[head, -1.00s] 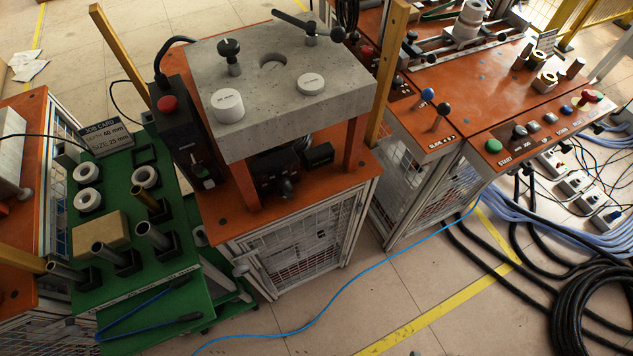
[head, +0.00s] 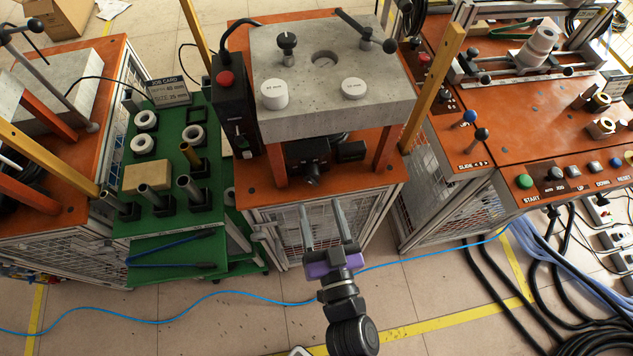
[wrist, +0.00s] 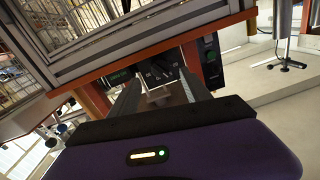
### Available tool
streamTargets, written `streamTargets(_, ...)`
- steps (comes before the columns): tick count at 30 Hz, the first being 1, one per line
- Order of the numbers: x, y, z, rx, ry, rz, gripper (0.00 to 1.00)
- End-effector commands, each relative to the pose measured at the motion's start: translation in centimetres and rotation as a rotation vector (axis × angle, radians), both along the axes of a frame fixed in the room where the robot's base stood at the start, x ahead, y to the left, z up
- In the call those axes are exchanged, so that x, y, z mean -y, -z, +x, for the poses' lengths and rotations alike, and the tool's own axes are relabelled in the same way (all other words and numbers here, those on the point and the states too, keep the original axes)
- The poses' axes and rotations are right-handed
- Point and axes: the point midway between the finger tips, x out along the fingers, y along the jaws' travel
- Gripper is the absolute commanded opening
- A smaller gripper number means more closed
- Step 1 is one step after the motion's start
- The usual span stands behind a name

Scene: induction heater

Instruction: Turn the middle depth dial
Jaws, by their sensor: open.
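The middle machine has a grey slab (head: 340,78) on orange legs. Beneath the slab, a black dial (head: 312,176) sticks out from the front of a black box (head: 305,156). I take this for the depth dial; its markings are too small to read. A black knob (head: 287,44) also stands on the slab's top. My gripper (head: 322,205), with a purple body and grey fingers, is open and empty. It is in front of the middle stand, its fingers pointing towards the dial.
A green rack (head: 165,222) with tubes, rings and a job card (head: 167,91) stands left. An orange control table (head: 545,130) with levers and buttons stands right. A yellow post (head: 432,85) rises at the stand's right. A blue cable (head: 215,293) crosses the floor.

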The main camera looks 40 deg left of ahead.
Motion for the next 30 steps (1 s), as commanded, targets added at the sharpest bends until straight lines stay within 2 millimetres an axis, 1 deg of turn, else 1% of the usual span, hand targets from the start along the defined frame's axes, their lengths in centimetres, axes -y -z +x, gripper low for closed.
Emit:
streamTargets(6, -2.7, -0.2, 2.2, 0.001, 0.001, 0.003, 0.56)
streamTargets(12, -4.5, -0.1, 3.6, 0.0, 0.002, 0.001, 0.56)
streamTargets(16, -5.0, -0.1, 4.1, 0.001, 0.002, 0.0, 0.56)
streamTargets(24, -5.1, 0.0, 4.1, 0.001, 0.002, 0.0, 0.56)
streamTargets(26, -5.1, 0.0, 4.2, 0.0, 0.002, 0.001, 0.46)
streamTargets(30, -5.1, 0.0, 4.1, 0.0, 0.002, 0.001, 0.19)
